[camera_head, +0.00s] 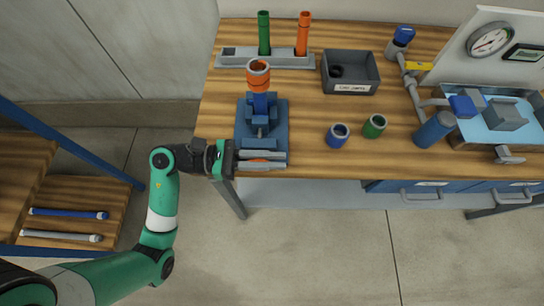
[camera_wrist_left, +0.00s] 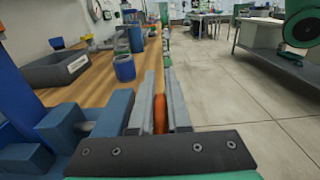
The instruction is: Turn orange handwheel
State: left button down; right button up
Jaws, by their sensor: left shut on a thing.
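The orange handwheel (camera_head: 258,160) shows as a thin orange strip at the front of a blue vise (camera_head: 249,130), by the bench's front edge. My left gripper (camera_head: 276,159) comes in from the left, with its grey fingers on both sides of the handwheel. In the left wrist view the handwheel (camera_wrist_left: 160,114) is an orange sliver between the two fingers (camera_wrist_left: 160,90); the gripper is shut on it. Most of the wheel is hidden by the fingers. The vise (camera_wrist_left: 105,115) is close beside the gripper. An orange-topped upright tube (camera_head: 258,78) stands at the vise. My right gripper is not in view.
A rack (camera_head: 235,60) with a green and an orange tube stands behind the vise. A grey bin (camera_head: 365,88), a blue cup (camera_head: 338,135) and a green cup (camera_head: 375,126) are to the right. Piping and a gauge panel (camera_head: 470,40) fill the right end. Floor in front is clear.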

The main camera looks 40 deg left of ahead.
pick_arm(q)
jog(key=shift+r+p, duration=0.15)
jog(key=shift+p, duration=0.55)
jog(key=g+y+p, duration=0.1)
jog(key=p, duration=0.2)
jog(key=f+g+y+p, duration=0.1)
jog(key=y+p, duration=0.1)
jog(key=p, duration=0.2)
jog(key=g+y+p, duration=0.1)
jog(key=g+p, duration=0.1)
jog(key=p, duration=0.2)
jog(key=shift+w+d+f, duration=0.3)
jog(key=shift+d, duration=0.1)
jog(key=shift+f+g+y+p, duration=0.3)
jog(key=shift+y+p, duration=0.2)
jog(key=shift+p, duration=0.3)
jog(key=shift+f, duration=0.2)
jog(key=c, duration=1.2)
grip_release()
jog(key=shift+o, duration=0.2)
